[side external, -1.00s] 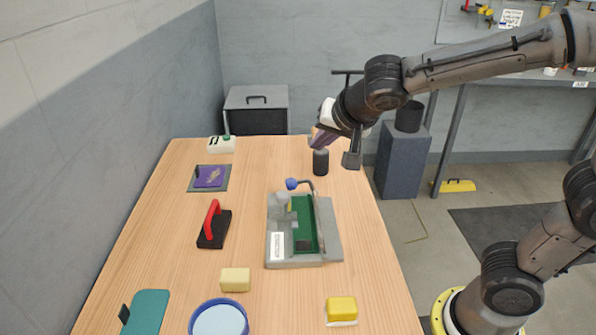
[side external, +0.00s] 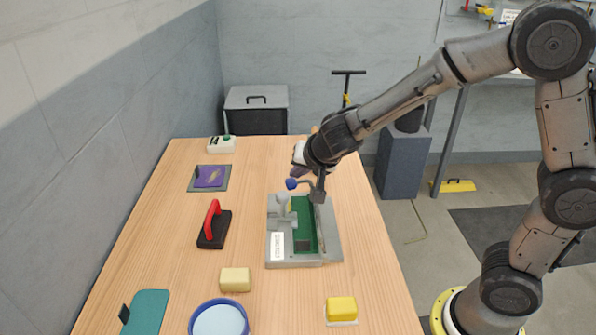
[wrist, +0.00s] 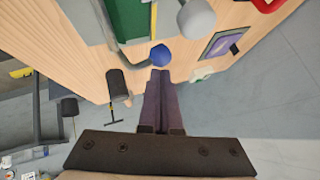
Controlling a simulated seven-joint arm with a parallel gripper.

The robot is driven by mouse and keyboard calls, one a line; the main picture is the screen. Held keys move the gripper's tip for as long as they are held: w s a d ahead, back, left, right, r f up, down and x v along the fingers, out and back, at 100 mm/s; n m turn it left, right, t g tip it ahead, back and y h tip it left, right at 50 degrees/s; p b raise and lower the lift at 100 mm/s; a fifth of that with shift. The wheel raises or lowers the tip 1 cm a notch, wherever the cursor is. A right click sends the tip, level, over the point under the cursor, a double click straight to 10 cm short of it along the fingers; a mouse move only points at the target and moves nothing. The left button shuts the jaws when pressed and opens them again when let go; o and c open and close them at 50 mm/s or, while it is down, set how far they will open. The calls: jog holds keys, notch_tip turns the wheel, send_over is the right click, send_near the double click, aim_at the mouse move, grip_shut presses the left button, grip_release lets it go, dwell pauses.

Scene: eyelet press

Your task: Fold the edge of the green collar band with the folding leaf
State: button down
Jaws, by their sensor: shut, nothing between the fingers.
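The grey press (side external: 290,262) stands mid-table with the green collar band (side external: 305,217) on its bed. The folding leaf (side external: 327,228) runs along the band's right side, and its bent arm ends in a blue knob (side external: 291,184). The wrist view shows the blue knob (wrist: 160,55) just beyond my fingertips and part of the green band (wrist: 133,20) at the top. My gripper (side external: 296,174) is shut and empty, close above the knob. I cannot tell whether the fingertips touch it. My gripper (wrist: 160,72) shows its two purple fingers together in the wrist view. My wrist partly covers the leaf's arm.
A grey rounded post (side external: 284,207) stands on the press's left side. A red-handled black tool (side external: 213,227) lies left of it. Yellow blocks (side external: 341,308) (side external: 235,279) and a blue-rimmed bowl (side external: 219,303) sit in front.

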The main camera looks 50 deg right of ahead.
dwell(0.3)
jog(key=shift+w+a+f+g, duration=0.25)
jog(key=shift+a+f+g, duration=0.1)
jog(key=shift+f, duration=0.25)
